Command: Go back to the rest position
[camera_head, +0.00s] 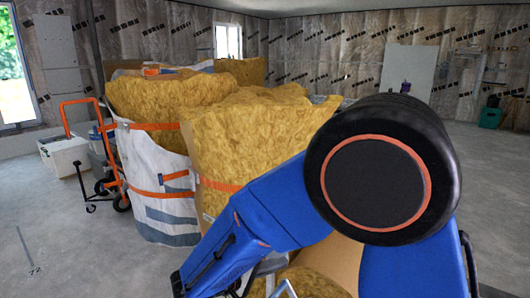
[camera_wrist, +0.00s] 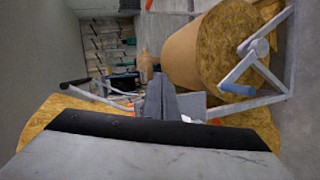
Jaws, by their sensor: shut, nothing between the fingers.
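My blue arm crosses the right half of the head view, with a large black round joint in front. My gripper (camera_wrist: 162,98) shows in the wrist view as a dark grey pair of fingers, closed together and empty. A grey metal frame with a blue handle, which looks like part of the panel lift (camera_wrist: 237,73), stands to the right of the fingers in the wrist view. A small part of a grey metal frame (camera_head: 285,289) also shows at the bottom of the head view. My arm hides much of the area there.
Large bags of yellow insulation (camera_head: 255,130) stand close ahead. A roll of insulation in brown paper (camera_wrist: 183,58) lies by the metal frame. An orange hand truck (camera_head: 107,150) and a white box (camera_head: 64,156) stand at the left. The concrete floor is open at the front left.

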